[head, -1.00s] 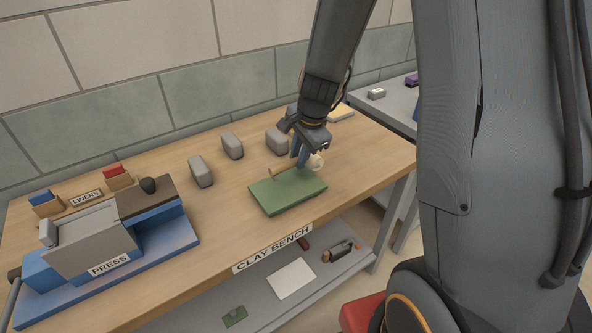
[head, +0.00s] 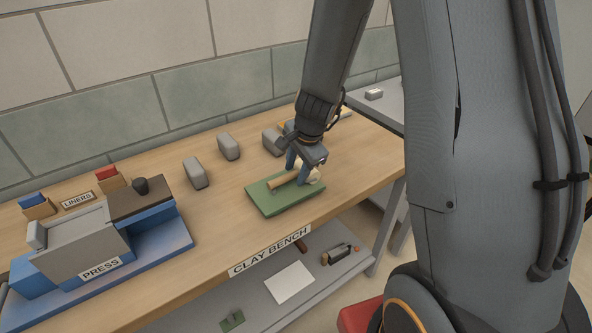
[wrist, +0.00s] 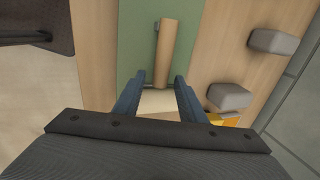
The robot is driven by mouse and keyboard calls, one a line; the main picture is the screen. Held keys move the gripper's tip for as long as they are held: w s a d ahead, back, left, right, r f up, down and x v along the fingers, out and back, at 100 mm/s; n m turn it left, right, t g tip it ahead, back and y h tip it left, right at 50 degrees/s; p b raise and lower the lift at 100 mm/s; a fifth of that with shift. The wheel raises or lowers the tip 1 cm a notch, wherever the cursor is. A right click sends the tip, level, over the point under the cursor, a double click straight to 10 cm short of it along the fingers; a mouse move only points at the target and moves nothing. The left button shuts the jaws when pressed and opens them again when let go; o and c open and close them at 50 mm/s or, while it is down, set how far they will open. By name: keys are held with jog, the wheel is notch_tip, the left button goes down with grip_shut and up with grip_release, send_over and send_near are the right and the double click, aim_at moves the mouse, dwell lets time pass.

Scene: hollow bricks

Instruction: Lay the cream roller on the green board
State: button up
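The cream roller has a tan wooden handle (head: 282,182) and a pale round end (head: 314,174). The handle lies over the green board (head: 268,201), pointing left, and seems at or just above its surface. The pale end is at the board's right side, partly behind my fingers. My gripper (head: 298,172) points down around the roller near its pale end. In the wrist view the handle (wrist: 169,50) runs over the green board (wrist: 137,40), and my two blue fingers (wrist: 160,78) stand apart on either side of the roller. Whether they press on it is unclear.
Several grey blocks (head: 195,173) stand behind the board on the clay bench (head: 225,225). The blue and grey press (head: 90,245) fills the bench's left part, with liner boxes (head: 110,180) behind it. A lower shelf holds a white sheet (head: 290,282).

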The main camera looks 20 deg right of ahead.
jog(key=shift+r, duration=0.1)
jog(key=shift+r, duration=0.3)
jog(key=p+v, duration=0.1)
jog(key=v, duration=1)
jog(key=s+a+n+g+h, duration=0.1)
jog(key=s+n, duration=1.3)
jog(key=shift+f, duration=0.4)
